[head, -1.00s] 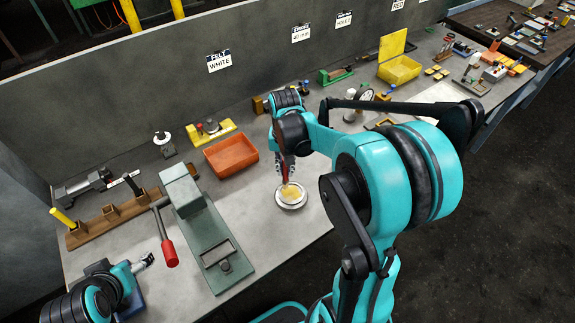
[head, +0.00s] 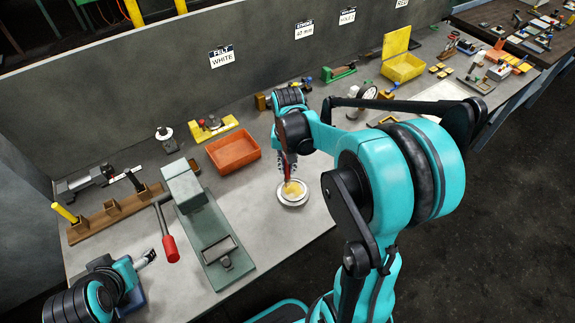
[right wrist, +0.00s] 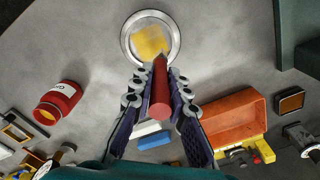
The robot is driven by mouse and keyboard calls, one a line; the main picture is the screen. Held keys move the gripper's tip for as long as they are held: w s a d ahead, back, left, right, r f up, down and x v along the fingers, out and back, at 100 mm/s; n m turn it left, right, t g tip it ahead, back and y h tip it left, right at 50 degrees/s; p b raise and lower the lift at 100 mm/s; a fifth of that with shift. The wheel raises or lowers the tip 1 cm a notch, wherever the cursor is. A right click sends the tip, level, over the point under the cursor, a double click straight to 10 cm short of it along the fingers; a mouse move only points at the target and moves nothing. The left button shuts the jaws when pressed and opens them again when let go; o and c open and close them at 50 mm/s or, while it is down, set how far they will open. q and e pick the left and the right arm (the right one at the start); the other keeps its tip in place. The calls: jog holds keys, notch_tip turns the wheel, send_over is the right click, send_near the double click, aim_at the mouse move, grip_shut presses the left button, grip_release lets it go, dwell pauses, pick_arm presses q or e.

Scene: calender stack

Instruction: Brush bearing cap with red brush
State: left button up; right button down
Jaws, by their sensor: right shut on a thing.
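The red brush (right wrist: 161,92) is held in my right gripper (right wrist: 158,85), whose fingers close on its red handle from both sides. In the head view my right gripper (head: 286,168) hangs over the bearing cap (head: 292,201), a round metal ring on the bench. The bristles seem to touch the cap, though exact contact is hard to tell. My left gripper (head: 147,257) is at the lower left, small and empty, beside the press; its jaw opening is unclear.
An orange tray (head: 233,163) lies behind the cap. A green press with a red-tipped lever (head: 170,248) stands left. A wooden rack (head: 115,215) is farther left. A red can (right wrist: 58,103) shows in the right wrist view. Bench around the cap is clear.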

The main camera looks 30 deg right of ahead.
jog(key=shift+f+b, duration=0.45)
jog(key=shift+f, duration=0.2)
jog(key=shift+s, duration=0.1)
